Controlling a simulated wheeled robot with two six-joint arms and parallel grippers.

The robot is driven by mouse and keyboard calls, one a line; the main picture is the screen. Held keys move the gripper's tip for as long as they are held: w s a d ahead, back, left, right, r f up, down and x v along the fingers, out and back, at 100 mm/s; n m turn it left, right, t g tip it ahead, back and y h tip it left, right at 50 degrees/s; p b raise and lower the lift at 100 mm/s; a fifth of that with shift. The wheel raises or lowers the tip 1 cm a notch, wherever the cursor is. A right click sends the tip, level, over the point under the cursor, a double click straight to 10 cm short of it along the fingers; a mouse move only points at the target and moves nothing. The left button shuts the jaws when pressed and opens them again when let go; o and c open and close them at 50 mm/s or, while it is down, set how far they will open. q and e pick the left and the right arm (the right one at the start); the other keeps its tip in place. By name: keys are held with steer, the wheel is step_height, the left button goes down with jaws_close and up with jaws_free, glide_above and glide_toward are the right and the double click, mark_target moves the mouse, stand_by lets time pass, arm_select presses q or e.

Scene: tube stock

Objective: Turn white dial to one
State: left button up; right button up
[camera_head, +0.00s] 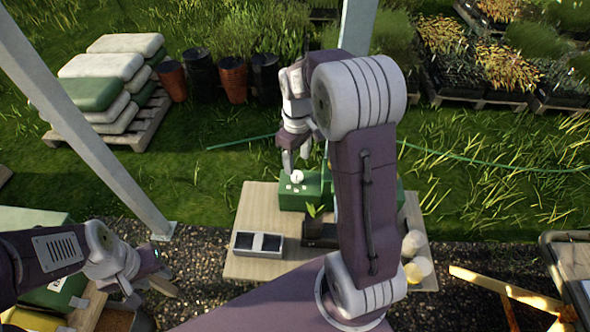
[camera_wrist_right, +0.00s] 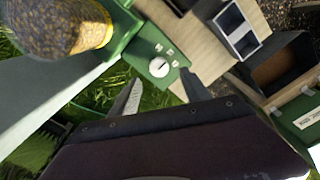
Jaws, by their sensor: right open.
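The white dial (camera_head: 297,176) sits on the green box (camera_head: 290,202) at the back of the table. In the right wrist view the round dial (camera_wrist_right: 159,67) has a small dark mark, and small pale labels lie beside it on the green panel. I cannot read the labels. My right gripper (camera_head: 296,160) is over the dial, fingers pointing down. In the wrist view its open fingers (camera_wrist_right: 160,85) lie on either side below the dial, apart from it and empty. My left gripper (camera_head: 153,284) hangs at the lower left, away from the dial; its jaw state is unclear.
The wooden table (camera_head: 245,263) also bears a divided tray (camera_head: 258,244), a small potted seedling (camera_head: 314,212) and pale cups (camera_head: 414,243) at right. A seed-filled jar (camera_wrist_right: 62,28) stands close by the dial in the wrist view. A metal post (camera_head: 95,130) rises at left.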

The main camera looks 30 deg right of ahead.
mark_target(297, 174)
steer(key=f, duration=0.5)
steer(key=shift+w+d+f, duration=0.1)
steer(key=shift+w+f, duration=0.1)
steer(key=shift+s+f, duration=0.1)
steer(key=shift+f, duration=0.35)
jaws_close()
steer(key=shift+m, duration=0.3)
steer(key=m+p, duration=0.1)
steer(key=m, duration=0.1)
steer(key=shift+r+m+p, duration=0.15)
steer(key=shift+m+p, duration=0.2)
steer(key=shift+m, duration=0.05)
steer(key=m+p, duration=0.2)
steer(key=m, duration=0.3)
steer(key=shift+m, duration=0.3)
